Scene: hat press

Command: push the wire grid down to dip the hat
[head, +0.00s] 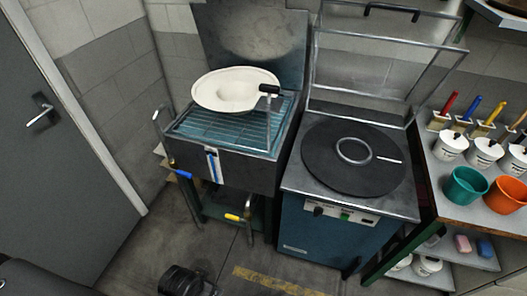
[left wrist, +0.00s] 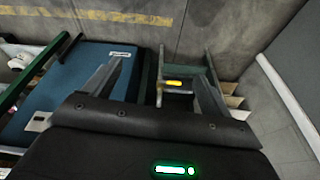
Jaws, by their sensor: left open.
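The off-white hat (head: 236,90) lies on the wire grid (head: 221,127) at the top of an open dark tank. The grid looks level near the rim. Its black handle (head: 269,89) stands up at the right beside the hat brim. In the head view a black piece low at the bottom edge, apparently my left gripper (head: 187,281), is well in front of and below the tank. In the left wrist view my left gripper (left wrist: 159,75) has its two fingers spread with nothing between them. My right gripper is not in view.
A blue press with a round black plate (head: 352,156) and raised frame stands right of the tank. Further right, a bench holds cups, brushes, a teal bucket (head: 466,186) and an orange bucket (head: 507,195). A grey door (head: 60,140) is left. Floor in front is clear.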

